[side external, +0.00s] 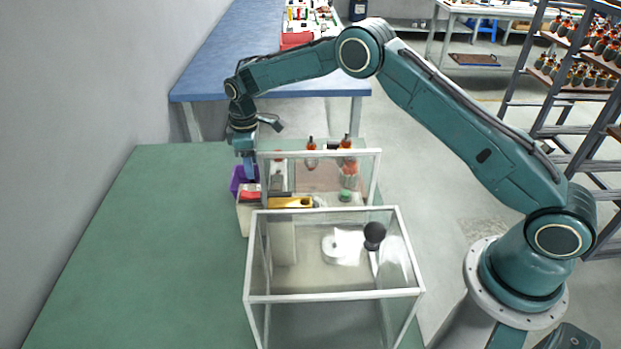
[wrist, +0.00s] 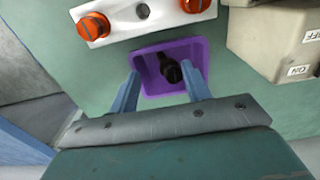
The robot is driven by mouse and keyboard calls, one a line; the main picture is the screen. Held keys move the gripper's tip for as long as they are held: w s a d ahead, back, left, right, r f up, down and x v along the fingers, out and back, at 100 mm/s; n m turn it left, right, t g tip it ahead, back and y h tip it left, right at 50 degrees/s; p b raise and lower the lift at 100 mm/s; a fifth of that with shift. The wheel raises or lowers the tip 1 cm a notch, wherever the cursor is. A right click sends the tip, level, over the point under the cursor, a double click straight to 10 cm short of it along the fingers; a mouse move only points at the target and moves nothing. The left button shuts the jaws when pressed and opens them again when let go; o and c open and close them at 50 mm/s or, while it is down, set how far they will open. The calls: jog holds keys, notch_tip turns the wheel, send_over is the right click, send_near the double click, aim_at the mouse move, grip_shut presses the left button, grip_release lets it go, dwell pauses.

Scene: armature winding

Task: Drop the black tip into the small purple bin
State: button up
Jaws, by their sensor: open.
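The small purple bin (wrist: 206,50) sits on the green table in the wrist view, directly beyond my gripper's fingers. It also shows in the side external view (side external: 238,176), partly hidden behind my gripper and a box. The black tip (wrist: 171,70) is seen within the bin's opening, between my fingertips; it appears to lie inside the bin, clear of both fingers. My gripper (wrist: 160,76) is open, its two blue fingers apart on either side of the tip and over the bin. In the side external view my gripper (side external: 249,172) points down at the bin.
A white plate with orange knobs (wrist: 140,18) lies beside the bin. A beige box marked ON and OFF (wrist: 275,40) stands to the right. A glass-walled case (side external: 330,255) stands near. The green table (side external: 140,240) is clear at left.

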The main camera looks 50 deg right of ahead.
notch_tip(320, 180, up, 13)
dwell(0.6)
dwell(0.3)
jog(key=s+d+r+m+t, duration=0.2)
jog(key=s+d+r, duration=0.1)
jog(key=s+r, duration=0.65)
jog(key=s+d+r+m+t, duration=0.1)
jog(key=s+d+r+m, duration=0.15)
jog(key=s+r, duration=0.7)
jog(key=s+d+f+m+t, duration=0.1)
jog(key=s+f+m, duration=0.1)
jog(key=s, duration=1)
jog(key=s+d+f+m+t, duration=0.1)
jog(key=s+f, duration=0.3)
jog(key=s, duration=0.8)
jog(key=shift+m+t, duration=0.3)
jog(key=shift+m, duration=0.45)
